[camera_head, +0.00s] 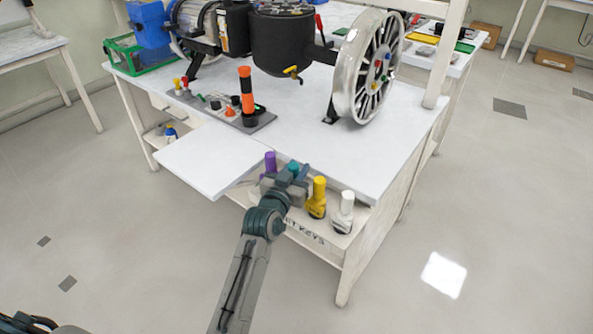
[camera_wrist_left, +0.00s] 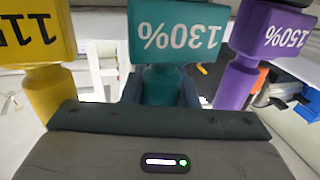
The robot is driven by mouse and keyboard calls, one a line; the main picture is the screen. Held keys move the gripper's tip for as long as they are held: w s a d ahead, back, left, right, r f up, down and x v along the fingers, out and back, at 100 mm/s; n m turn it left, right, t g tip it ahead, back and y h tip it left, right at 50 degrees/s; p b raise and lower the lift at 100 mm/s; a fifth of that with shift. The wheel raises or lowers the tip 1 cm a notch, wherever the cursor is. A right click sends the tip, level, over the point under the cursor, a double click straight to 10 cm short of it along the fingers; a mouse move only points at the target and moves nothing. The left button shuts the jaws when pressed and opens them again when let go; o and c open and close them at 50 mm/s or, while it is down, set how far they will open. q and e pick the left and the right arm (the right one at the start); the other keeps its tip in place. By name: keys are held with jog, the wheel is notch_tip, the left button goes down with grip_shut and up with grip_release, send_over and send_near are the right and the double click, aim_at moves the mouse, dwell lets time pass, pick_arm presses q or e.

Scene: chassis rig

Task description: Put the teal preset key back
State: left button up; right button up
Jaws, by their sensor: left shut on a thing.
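The teal preset key (camera_head: 293,167) shows its top above my left gripper (camera_head: 289,182) at the table's front side. In the left wrist view the teal key (camera_wrist_left: 172,35) has a block marked 130%, upside down in the picture. My left gripper (camera_wrist_left: 160,92) is shut on its narrower part. The purple key (camera_head: 270,162), marked 150% in the wrist view (camera_wrist_left: 262,35), stands beside it on one side. The yellow key (camera_head: 317,196) stands on the other side. The gripper hides the teal key's lower part in the head view, so I cannot tell whether it touches the shelf.
A white key (camera_head: 344,211) stands right of the yellow one on the low shelf (camera_head: 318,240), whose lettering ends in KEYS. A white panel (camera_head: 208,160) juts out left of the keys. A control board with an orange-black handle (camera_head: 247,95) and a large spoked wheel (camera_head: 366,68) are on the table.

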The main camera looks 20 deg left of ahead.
pick_arm(q)
jog(key=shift+f, duration=0.15)
jog(key=o, duration=0.9)
jog(key=s+a, duration=0.1)
jog(key=s, duration=1.1)
jog(key=s+a+f+g+y, duration=0.1)
jog(key=s+f+g, duration=0.3)
jog(key=s, duration=0.5)
jog(key=s+a+f+g, duration=0.3)
jog(key=s+f+g, duration=0.2)
jog(key=s, duration=0.4)
jog(key=s+a+f+g+y, duration=0.1)
jog(key=s+a+f+g, duration=0.1)
jog(key=s+f+g, duration=0.3)
jog(key=shift+s+a+f+y, duration=0.1)
jog(key=shift+s+f, duration=0.1)
jog(key=shift+s, duration=0.55)
jog(key=shift+s+a+f+y, duration=0.1)
jog(key=shift+s+a+f, duration=0.05)
jog(key=shift+s, duration=0.65)
jog(key=shift+s+a+f+y, duration=0.1)
jog(key=shift+s+f, duration=0.1)
jog(key=shift+s, duration=0.55)
